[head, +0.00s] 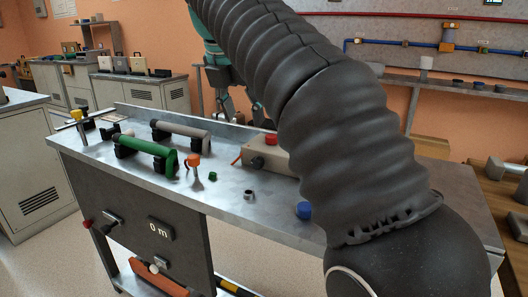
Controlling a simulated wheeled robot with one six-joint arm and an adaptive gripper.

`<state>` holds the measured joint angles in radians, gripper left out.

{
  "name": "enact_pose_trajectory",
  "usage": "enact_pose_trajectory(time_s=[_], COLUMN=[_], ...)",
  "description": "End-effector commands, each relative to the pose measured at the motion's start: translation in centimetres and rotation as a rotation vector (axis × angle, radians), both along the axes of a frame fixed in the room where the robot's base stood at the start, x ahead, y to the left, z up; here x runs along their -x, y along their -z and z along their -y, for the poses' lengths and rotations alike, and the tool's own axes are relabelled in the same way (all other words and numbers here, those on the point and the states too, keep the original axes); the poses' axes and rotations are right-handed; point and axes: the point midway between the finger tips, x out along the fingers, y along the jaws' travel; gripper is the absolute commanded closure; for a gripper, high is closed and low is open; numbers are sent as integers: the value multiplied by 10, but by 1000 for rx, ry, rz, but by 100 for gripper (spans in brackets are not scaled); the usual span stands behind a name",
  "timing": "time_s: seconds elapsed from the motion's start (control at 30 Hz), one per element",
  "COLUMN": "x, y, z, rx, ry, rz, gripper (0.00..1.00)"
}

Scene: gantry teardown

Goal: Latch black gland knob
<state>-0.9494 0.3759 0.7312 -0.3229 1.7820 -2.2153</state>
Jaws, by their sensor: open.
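A beige box (273,157) stands on the metal bench, partly hidden behind my dark sleeved arm. A small black round part (257,163) sits on its front face; it may be the black gland knob, but it is too small to tell whether it is latched. A red knob (271,139) is on top of the box. My arm crosses the right half of the head view, and its end, with my gripper, is out of the picture.
The bench (225,222) also holds a green cylinder (146,152), a grey cylinder (181,133), an orange-topped part (194,160), a small green piece (212,176), a dark ring (249,194) and a blue knob (304,209). The bench's front middle is mostly clear.

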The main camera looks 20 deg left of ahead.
Motion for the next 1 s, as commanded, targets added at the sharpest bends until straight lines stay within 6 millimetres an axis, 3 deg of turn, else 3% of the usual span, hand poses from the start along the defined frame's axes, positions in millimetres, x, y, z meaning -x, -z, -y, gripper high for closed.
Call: enact_pose_trajectory(time_s=[0.7, 1.0], x=[-47, -54], y=[108, 126], z=[4, 3], rx=[0, -1], ry=[10, 7], rz=[-1, 0], gripper=[45, 45])
